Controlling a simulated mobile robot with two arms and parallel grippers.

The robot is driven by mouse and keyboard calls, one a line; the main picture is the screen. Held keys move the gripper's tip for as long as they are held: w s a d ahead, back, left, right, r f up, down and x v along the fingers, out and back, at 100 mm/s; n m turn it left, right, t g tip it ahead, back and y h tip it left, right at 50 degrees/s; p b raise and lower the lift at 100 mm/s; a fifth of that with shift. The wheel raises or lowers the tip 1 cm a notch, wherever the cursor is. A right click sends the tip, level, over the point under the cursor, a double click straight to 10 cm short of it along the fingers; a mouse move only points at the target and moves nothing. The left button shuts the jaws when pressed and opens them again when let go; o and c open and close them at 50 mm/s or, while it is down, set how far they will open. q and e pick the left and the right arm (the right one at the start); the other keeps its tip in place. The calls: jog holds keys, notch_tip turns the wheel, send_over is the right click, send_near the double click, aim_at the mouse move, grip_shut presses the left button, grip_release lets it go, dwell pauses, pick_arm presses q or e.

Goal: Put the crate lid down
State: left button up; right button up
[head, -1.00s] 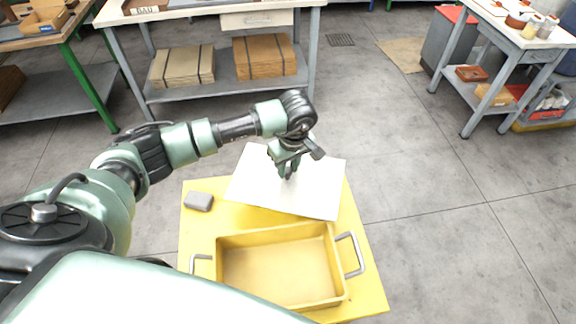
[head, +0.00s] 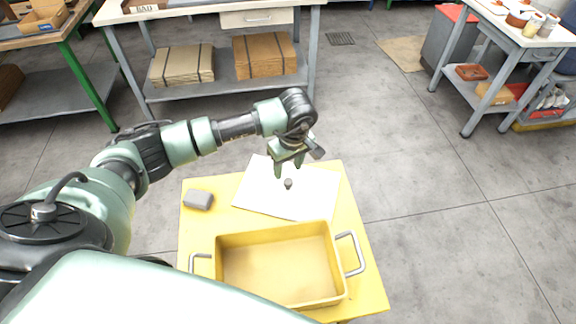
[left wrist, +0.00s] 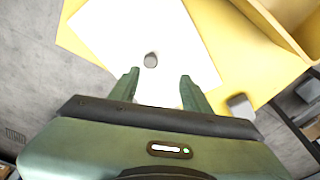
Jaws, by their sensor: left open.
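The white crate lid (head: 266,197) lies on the yellow table (head: 195,230), behind the crate, with its small dark knob facing up. The lid also shows in the left wrist view (left wrist: 130,30), with its knob (left wrist: 151,60) just beyond the fingers. The yellow crate (head: 280,265) stands on the table without a cover, a metal handle at each end. My left gripper (head: 289,170) is open and empty above the lid, apart from the knob; it also shows in the left wrist view (left wrist: 158,82). My right gripper is not in view.
A grey block (head: 198,199) lies on the table, left of the lid. A workbench (head: 215,12) with cardboard stacks on its lower shelf stands behind. Another bench (head: 515,35) with jars stands at the far right. The floor on the right is clear.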

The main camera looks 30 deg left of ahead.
pick_arm(q)
notch_tip(320, 180, up, 12)
jog(key=d+b, duration=0.1)
jog(key=b, duration=0.2)
jog(key=shift+s+d+r, duration=0.15)
jog(key=shift+s+d, duration=0.15)
jog(key=shift+s, duration=0.15)
